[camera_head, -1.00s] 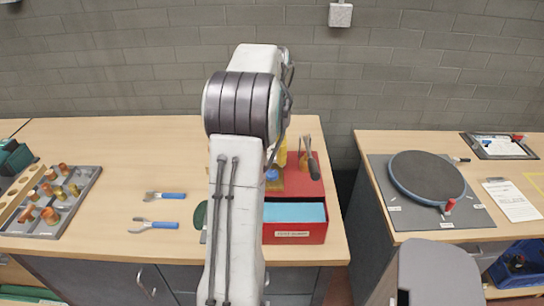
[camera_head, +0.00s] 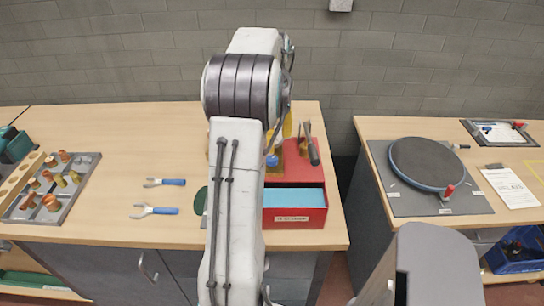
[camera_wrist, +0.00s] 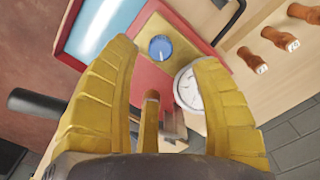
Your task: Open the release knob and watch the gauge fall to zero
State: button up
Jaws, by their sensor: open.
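The blue release knob (camera_wrist: 160,47) sits on a brass-coloured plate (camera_wrist: 143,36) on the red unit in the wrist view. The knob also shows in the head view (camera_head: 272,161), beside my arm. The round white gauge (camera_wrist: 190,88) is beside the plate; its needle is too small to read. My gripper (camera_wrist: 165,62) has yellow ribbed fingers spread wide, one on each side of the knob in the picture. Nothing is between them; I cannot tell how far above the knob they are. My arm hides most of the gripper in the head view.
The red unit (camera_head: 296,226) has a blue-topped front and a black-handled lever (camera_head: 313,152) at its right. Two blue-handled spanners (camera_head: 158,211) and a tray of copper fittings (camera_head: 62,208) lie left. A gap separates the right bench with a round disc (camera_head: 426,163).

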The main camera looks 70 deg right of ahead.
jog(key=shift+f+m, duration=0.1)
jog(key=shift+m, duration=0.6)
jog(key=shift+f, duration=3.6)
jog(key=shift+c, duration=0.4)
grip_shut()
jog(key=shift+n, duration=2.8)
jog(key=shift+f, duration=0.1)
